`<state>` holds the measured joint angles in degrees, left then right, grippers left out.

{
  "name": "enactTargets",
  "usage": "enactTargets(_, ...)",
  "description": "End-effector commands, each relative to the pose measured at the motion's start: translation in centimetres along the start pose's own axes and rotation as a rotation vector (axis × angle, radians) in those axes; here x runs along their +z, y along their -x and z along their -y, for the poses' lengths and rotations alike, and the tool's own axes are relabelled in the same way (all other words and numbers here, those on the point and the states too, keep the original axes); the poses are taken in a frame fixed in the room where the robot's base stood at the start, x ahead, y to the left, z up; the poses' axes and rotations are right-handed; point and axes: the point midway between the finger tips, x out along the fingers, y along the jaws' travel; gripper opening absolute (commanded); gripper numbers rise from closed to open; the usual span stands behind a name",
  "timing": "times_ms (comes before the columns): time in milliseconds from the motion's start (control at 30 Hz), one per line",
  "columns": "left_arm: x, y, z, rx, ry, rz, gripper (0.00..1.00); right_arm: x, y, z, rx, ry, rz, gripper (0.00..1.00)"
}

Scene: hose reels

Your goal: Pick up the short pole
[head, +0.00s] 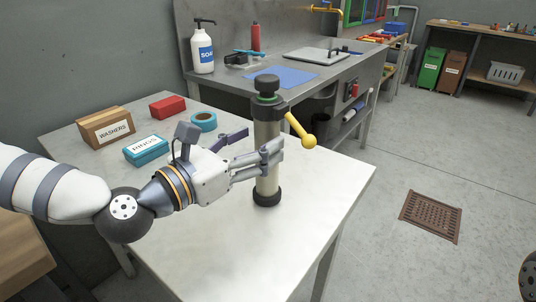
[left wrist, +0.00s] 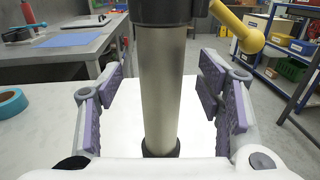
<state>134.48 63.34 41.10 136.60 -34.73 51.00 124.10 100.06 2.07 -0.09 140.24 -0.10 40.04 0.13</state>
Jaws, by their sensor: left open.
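The short pole (head: 267,148) stands upright on the white table, with a cream tube, black collars at top and bottom, a black cap and a yellow lever (head: 301,131) sticking out right. My left gripper (head: 270,153) is at the tube's middle height, coming from the left. In the left wrist view the pole (left wrist: 162,85) stands between the purple-padded fingers, with a gap on each side, so the gripper is open around it. The pole's top is cut off in that view. My right gripper is not in view.
On the white table (head: 230,250) are a washers box (head: 107,128), a blue rings box (head: 146,150), a red box (head: 168,106) and a teal tape roll (head: 203,122). A sink bench (head: 235,78) stands behind. The front table area is clear.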

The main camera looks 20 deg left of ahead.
Motion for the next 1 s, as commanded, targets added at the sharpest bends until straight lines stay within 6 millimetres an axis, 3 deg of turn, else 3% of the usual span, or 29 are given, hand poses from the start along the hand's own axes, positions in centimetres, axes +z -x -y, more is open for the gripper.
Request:
enactTargets(167, 0.2, -2.8, 0.2, -0.001, -0.003, 0.000, 0.61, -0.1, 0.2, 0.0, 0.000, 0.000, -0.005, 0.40)
enactTargets(400, 0.2, -3.1, 0.1, 0.000, 0.000, 0.001, 0.61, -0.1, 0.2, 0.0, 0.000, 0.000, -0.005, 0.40)
enactTargets(667, 0.2, -3.1, 0.1, 0.000, -0.001, 0.000, 0.02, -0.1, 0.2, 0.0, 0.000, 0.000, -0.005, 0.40)
enactTargets(1000, 0.8, -3.1, 0.2, 0.001, -0.003, 0.005, 0.00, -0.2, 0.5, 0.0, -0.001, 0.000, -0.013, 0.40)
